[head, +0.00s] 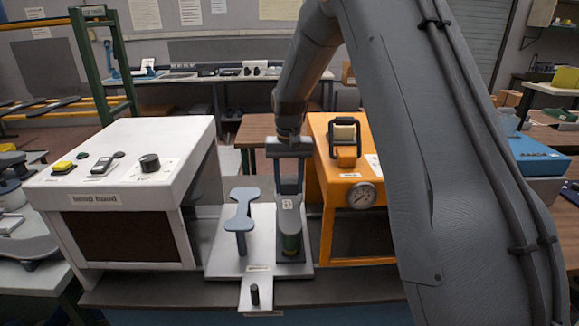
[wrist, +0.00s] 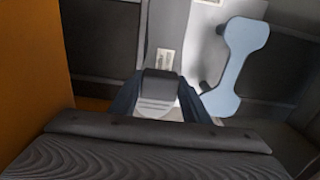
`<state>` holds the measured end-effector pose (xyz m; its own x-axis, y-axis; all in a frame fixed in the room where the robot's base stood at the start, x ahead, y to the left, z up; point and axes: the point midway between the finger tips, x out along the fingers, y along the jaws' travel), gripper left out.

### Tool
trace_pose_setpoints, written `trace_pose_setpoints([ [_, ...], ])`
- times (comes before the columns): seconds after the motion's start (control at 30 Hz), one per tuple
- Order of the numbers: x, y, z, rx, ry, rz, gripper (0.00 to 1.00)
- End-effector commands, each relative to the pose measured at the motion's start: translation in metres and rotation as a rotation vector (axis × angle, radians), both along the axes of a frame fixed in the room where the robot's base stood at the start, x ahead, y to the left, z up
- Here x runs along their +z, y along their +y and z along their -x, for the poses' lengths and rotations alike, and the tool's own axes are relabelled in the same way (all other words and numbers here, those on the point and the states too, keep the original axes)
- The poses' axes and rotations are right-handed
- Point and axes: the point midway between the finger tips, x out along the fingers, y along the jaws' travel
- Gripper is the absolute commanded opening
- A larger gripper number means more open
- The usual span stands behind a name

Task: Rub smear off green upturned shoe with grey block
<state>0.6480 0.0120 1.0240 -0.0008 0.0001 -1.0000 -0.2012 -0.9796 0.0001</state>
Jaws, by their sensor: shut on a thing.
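The upturned shoe (head: 291,238) stands on a metal plate in the head view, dark green low down, with a long grey sole on top bearing a small white label. The sole (wrist: 172,35) also shows in the wrist view. My gripper (head: 290,190) points down over the far part of the shoe. In the wrist view my gripper (wrist: 162,108) is shut on the dark grey block (wrist: 160,84), which lies over the sole. I cannot tell whether the block touches the sole. No smear is clearly visible; the block and fingers hide part of the sole.
A light blue last (head: 241,212) stands on a post left of the shoe, close to my gripper in the wrist view (wrist: 240,55). A white lamp hood (head: 125,180) is at left and an orange machine with a gauge (head: 335,180) at right. The metal plate's (head: 225,262) front left is bare.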

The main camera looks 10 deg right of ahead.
Motion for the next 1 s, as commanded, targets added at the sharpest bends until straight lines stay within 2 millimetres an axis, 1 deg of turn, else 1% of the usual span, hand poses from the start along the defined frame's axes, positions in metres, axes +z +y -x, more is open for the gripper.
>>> trace_pose_setpoints([
  [0.03, 0.007, 0.000, 0.000, 0.000, -0.002, 0.000, 0.18],
  [0.5, 0.048, 0.000, 0.000, 0.000, -0.001, 0.000, 0.18],
  [0.63, 0.052, 0.000, 0.000, 0.000, -0.001, 0.000, 0.18],
  [1.0, 0.052, 0.000, -0.001, 0.000, -0.001, 0.000, 0.18],
])
